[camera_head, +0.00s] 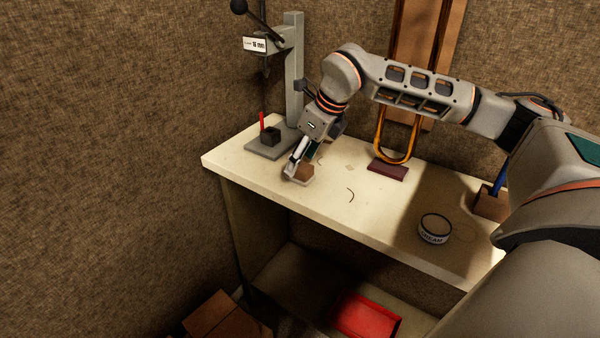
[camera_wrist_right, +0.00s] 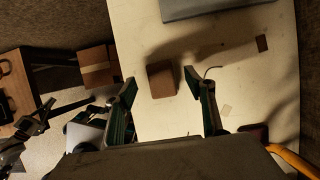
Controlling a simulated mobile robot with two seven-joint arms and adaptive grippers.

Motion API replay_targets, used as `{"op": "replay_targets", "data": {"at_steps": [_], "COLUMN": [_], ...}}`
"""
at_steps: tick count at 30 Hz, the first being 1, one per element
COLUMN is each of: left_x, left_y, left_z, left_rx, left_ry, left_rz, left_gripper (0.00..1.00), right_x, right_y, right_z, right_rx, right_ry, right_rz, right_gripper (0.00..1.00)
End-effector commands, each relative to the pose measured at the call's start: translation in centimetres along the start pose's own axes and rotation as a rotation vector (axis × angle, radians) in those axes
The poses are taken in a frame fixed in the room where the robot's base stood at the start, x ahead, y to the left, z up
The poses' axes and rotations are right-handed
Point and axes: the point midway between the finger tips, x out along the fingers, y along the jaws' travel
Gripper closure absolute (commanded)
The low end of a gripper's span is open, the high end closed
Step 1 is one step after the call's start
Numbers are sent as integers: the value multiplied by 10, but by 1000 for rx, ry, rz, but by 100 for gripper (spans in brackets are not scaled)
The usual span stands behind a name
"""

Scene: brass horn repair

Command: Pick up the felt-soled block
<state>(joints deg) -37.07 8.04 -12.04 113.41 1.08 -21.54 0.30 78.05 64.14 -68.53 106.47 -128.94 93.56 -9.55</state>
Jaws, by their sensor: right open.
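The felt-soled block (camera_head: 304,173) is small and brown, with a paler lower part, and sits near the front edge of the cream workbench (camera_head: 330,196). In the right wrist view the block (camera_wrist_right: 162,79) shows its brown top between my two fingers. My right gripper (camera_head: 292,169) is open and reaches down over the block, partly covering it in the head view. The wrist view shows my fingers (camera_wrist_right: 160,83) spread on either side, with gaps to the block. I cannot tell the exact height of the fingertips.
A cream tin (camera_head: 435,228) is on the right. A red bin (camera_head: 365,315) lies below. The bench's front middle is mostly clear.

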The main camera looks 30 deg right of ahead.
Motion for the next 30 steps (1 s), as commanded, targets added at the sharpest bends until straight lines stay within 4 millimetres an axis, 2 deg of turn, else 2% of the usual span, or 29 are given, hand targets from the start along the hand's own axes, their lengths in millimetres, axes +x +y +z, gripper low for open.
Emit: {"op": "replay_targets", "data": {"at_steps": [6,14,16,19,20,30], "left_x": [2,3,3,3,3,3], "left_y": [-2,-3,-3,-3,-3,-3], "left_z": [1,-1,-1,-1,-1,-2], "left_rx": [3,5,5,5,5,4], "left_ry": [1,4,5,5,5,6], "left_rz": [-3,-5,-5,-5,-5,-6], "left_gripper": [100,100,100,100,100,100], "right_x": [34,38,38,38,38,37], "right_y": [-1,-2,-1,-1,-1,-1], "right_z": [2,3,3,3,3,3], "right_rx": [0,0,0,0,0,0], "right_ry": [4,0,0,0,0,0], "right_rz": [2,0,0,1,1,0], "right_gripper": [46,46,59,85,88,88]}}
